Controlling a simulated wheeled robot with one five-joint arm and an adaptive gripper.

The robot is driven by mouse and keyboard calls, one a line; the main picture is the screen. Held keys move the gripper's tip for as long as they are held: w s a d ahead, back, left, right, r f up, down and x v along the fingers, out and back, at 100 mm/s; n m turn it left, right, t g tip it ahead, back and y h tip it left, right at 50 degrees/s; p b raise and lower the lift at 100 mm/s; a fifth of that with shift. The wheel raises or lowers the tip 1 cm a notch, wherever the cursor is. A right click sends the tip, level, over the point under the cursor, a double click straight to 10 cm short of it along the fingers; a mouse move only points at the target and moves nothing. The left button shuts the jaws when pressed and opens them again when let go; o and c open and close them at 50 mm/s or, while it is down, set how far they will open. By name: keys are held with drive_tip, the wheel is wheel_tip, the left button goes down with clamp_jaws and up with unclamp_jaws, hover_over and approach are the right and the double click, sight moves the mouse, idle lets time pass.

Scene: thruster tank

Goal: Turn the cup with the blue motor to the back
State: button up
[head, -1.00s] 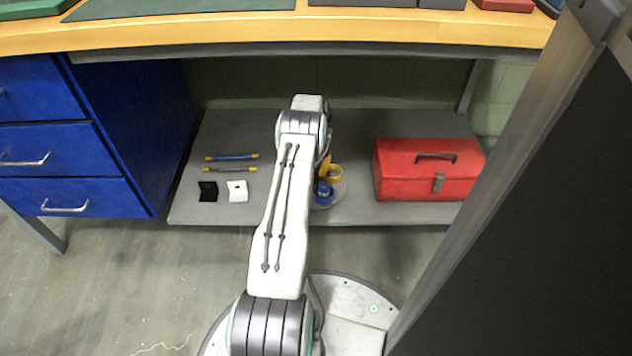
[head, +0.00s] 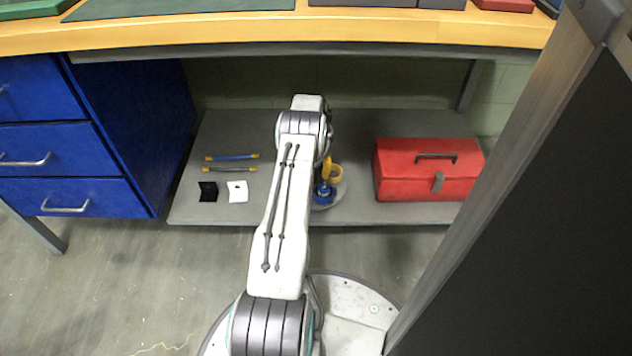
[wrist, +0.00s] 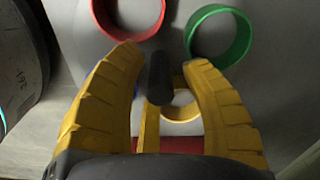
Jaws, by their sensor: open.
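In the wrist view my gripper (wrist: 163,62) is open, its two yellow fingers spread on either side of a dark upright peg (wrist: 160,78). I cannot tell whether they touch it. Below the peg lies a yellow ring-shaped cup (wrist: 181,107); a red cup (wrist: 127,18) and a green cup (wrist: 219,36) are beyond the fingertips. In the head view a blue thing (head: 323,194), likely the blue motor, sits at the near side of a round grey disc (head: 341,194), with yellow parts (head: 335,170) behind it. My arm hides the disc's left part.
The disc stands on a grey low shelf (head: 270,212) under the bench. A red toolbox (head: 420,182) is to the right. Two rods (head: 231,157), a black bracket (head: 208,191) and a white bracket (head: 238,191) lie to the left. Blue drawers (head: 75,165) stand at far left.

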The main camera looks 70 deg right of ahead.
drive_tip(key=shift+r, duration=0.1)
drive_tip(key=shift+r+p, duration=2.6)
drive_tip(key=shift+r, duration=1.8)
drive_tip(key=shift+s, duration=0.1)
